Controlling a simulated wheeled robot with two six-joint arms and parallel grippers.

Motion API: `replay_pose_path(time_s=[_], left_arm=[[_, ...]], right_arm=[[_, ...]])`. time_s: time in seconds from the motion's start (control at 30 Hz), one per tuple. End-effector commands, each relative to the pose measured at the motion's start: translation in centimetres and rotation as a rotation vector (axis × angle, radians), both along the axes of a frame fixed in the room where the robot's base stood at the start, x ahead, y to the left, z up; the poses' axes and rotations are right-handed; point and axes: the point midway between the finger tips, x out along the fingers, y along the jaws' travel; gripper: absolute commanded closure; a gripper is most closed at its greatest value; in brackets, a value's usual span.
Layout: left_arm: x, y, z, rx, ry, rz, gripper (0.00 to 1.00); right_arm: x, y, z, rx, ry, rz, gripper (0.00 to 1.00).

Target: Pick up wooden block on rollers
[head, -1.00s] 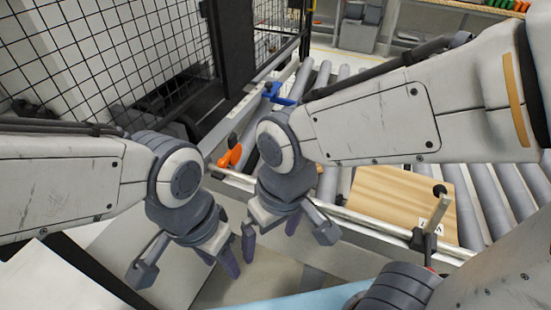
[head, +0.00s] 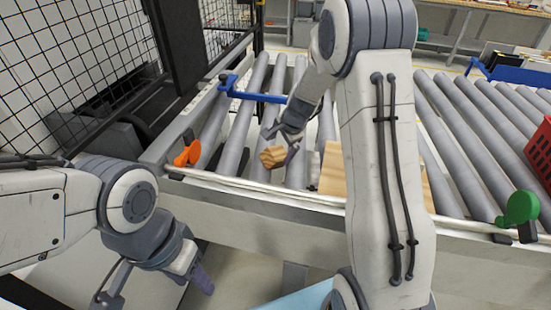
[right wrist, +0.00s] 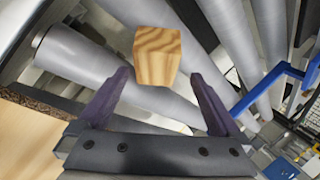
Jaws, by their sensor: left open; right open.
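A small wooden block (head: 272,157) lies on the grey rollers near the conveyor's front rail. It also shows in the right wrist view (right wrist: 157,56), beyond and between the fingertips. My right gripper (head: 284,143) is open just above and behind the block in the head view. In the right wrist view its two purple fingers (right wrist: 160,80) stand on either side, with the block a little ahead of them and not gripped. My left gripper (head: 160,291) is open and empty in front of the conveyor, below its rail, at the lower left.
A wooden board (head: 333,170) lies on the rollers, partly hidden by my right arm. A blue bar (head: 255,96) crosses the rollers behind. An orange handle (head: 187,154) and a green knob (head: 518,207) stand along the front rail. A red crate (head: 540,150) is at right.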

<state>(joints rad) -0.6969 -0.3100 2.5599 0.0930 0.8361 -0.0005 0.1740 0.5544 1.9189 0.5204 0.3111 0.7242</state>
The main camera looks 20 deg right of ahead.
Motion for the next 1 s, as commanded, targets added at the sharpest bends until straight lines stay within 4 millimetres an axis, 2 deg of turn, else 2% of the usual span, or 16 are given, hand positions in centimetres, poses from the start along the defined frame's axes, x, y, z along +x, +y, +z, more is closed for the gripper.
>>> replay_pose_path(time_s=[0.17,0.4,0.7,0.73,0.77,0.8,0.93,0.97,1.0], left_arm=[[0.0,0.0,-0.1,0.0,0.0,0.0,0.5],[0.0,0.0,-0.6,0.0,0.0,0.0,0.5],[0.0,0.0,-0.6,0.0,0.0,0.0,0.5],[0.0,0.0,-0.6,0.0,0.0,0.0,0.5],[0.0,0.0,-0.6,0.0,0.0,0.0,0.5],[0.0,0.0,-0.6,0.0,0.0,0.0,0.5],[0.0,0.0,-0.6,0.0,0.0,0.0,0.5],[0.0,0.0,-0.6,0.0,0.0,0.0,0.5],[0.0,0.0,-0.6,0.0,0.0,0.0,0.5]], right_arm=[[0.3,0.4,-1.6,0.001,0.003,0.002,0.0],[1.3,1.0,-4.8,0.0,0.002,0.002,0.0],[1.5,1.0,-5.3,-0.001,0.001,0.003,0.0],[1.5,1.0,-5.3,-0.001,0.001,0.003,0.04],[1.5,1.0,-5.3,-0.001,0.001,0.003,0.15],[1.5,1.0,-5.3,-0.001,0.001,0.003,0.31],[1.5,1.0,-5.3,-0.001,0.001,0.003,0.8],[1.5,1.0,-5.3,-0.001,0.001,0.003,0.88],[1.5,1.0,-5.3,-0.001,0.001,0.003,0.88]])
